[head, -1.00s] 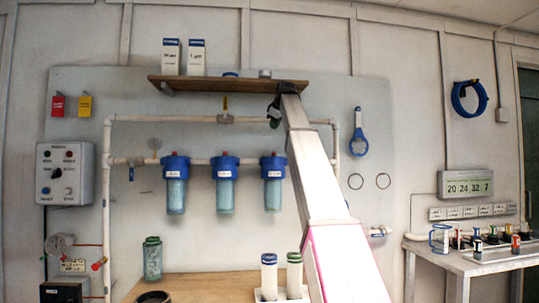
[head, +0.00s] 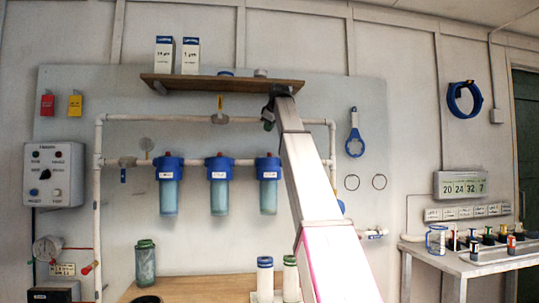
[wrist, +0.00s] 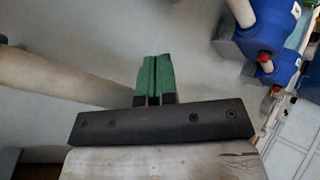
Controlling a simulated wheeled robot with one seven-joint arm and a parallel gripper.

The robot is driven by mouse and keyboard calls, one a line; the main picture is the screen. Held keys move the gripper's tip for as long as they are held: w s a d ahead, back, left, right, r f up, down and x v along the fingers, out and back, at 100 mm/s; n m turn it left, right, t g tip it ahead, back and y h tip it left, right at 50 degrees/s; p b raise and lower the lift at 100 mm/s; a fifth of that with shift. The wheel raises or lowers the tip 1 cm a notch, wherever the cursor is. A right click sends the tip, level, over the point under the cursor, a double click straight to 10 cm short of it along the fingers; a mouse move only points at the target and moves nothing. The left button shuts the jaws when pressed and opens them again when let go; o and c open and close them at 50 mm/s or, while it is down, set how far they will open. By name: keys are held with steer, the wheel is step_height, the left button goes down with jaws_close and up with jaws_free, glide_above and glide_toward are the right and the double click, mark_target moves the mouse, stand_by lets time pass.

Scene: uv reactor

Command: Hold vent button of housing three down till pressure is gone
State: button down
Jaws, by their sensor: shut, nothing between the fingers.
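Three filter housings with blue caps and clear blue-green bowls hang in a row from a white pipe. The rightmost housing (head: 268,195) is presumably housing three; its label is too small to read. Small red buttons sit on the caps. My gripper (head: 268,118) is shut and empty, above the rightmost housing and just under the shelf, apart from the cap. In the wrist view my green fingertips (wrist: 153,75) are together. Blue caps (wrist: 262,25) with a red button (wrist: 263,57) show at the upper right, to the side of the fingers.
A wooden shelf (head: 222,83) with two white boxes is right above my gripper. An upper white pipe (head: 180,118) with a yellow-handled valve runs behind. A pressure gauge (head: 47,248) is at lower left, its reading illegible. A bench (head: 190,287) with cartridges stands below.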

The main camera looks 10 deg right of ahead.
mark_target(270, 154)
steer(key=shift+f, duration=3.8)
steer(key=shift+f, duration=0.2)
steer(key=shift+f, duration=0.2)
steer(key=shift+f, duration=0.5)
stand_by(0.5)
steer(key=shift+r, duration=0.9)
